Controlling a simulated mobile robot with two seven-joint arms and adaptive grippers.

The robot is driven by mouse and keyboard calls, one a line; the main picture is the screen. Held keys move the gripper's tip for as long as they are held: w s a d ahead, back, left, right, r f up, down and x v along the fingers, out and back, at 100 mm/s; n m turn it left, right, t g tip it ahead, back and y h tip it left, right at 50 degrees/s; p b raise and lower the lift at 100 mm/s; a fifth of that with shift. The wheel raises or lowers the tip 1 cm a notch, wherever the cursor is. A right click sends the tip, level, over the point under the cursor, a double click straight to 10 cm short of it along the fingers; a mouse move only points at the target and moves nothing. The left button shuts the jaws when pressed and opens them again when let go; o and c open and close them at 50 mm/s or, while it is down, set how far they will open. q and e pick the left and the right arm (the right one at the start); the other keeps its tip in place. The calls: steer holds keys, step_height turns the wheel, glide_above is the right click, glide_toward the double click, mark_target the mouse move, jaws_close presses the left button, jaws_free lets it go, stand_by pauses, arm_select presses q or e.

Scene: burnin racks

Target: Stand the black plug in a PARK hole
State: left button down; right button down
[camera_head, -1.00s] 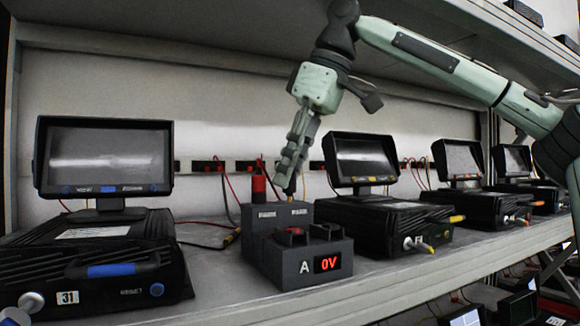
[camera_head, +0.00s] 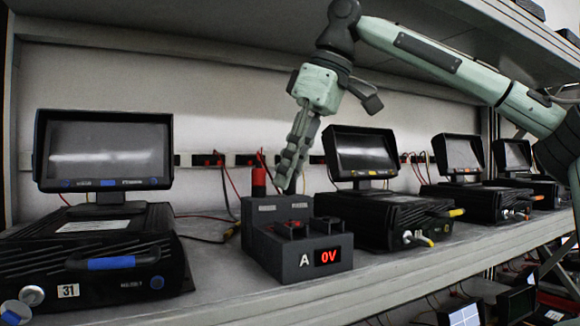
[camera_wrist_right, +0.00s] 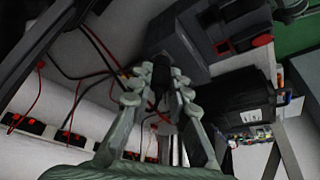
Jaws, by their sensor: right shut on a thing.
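The dark grey supply box (camera_head: 272,237), marked A with a red 0V display (camera_head: 328,257), stands on the shelf. The red plug (camera_head: 259,182) stands upright at the left of its raised rear part. My right gripper (camera_head: 285,185) points down over the rear part's right side, shut on the black plug. In the right wrist view, the plug (camera_wrist_right: 162,74) lies between my fingertips (camera_wrist_right: 157,82), its far end close to the box. The fingers and the box's dark surface hide its tip, so I cannot tell whether it is in a hole. My left gripper is not in view.
A black unit with a screen (camera_head: 103,150) stands left of the box; another unit with a screen (camera_head: 360,155) stands close on its right. Red and black leads run behind. The upper shelf (camera_head: 200,30) overhangs my arm. The shelf's front edge is clear.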

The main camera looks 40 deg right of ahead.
steer(key=c, duration=1.4)
jaws_free()
steer(key=shift+o, duration=0.4)
steer(key=o, duration=0.3)
steer(key=shift+o, duration=0.2)
steer(key=shift+r, duration=2.7)
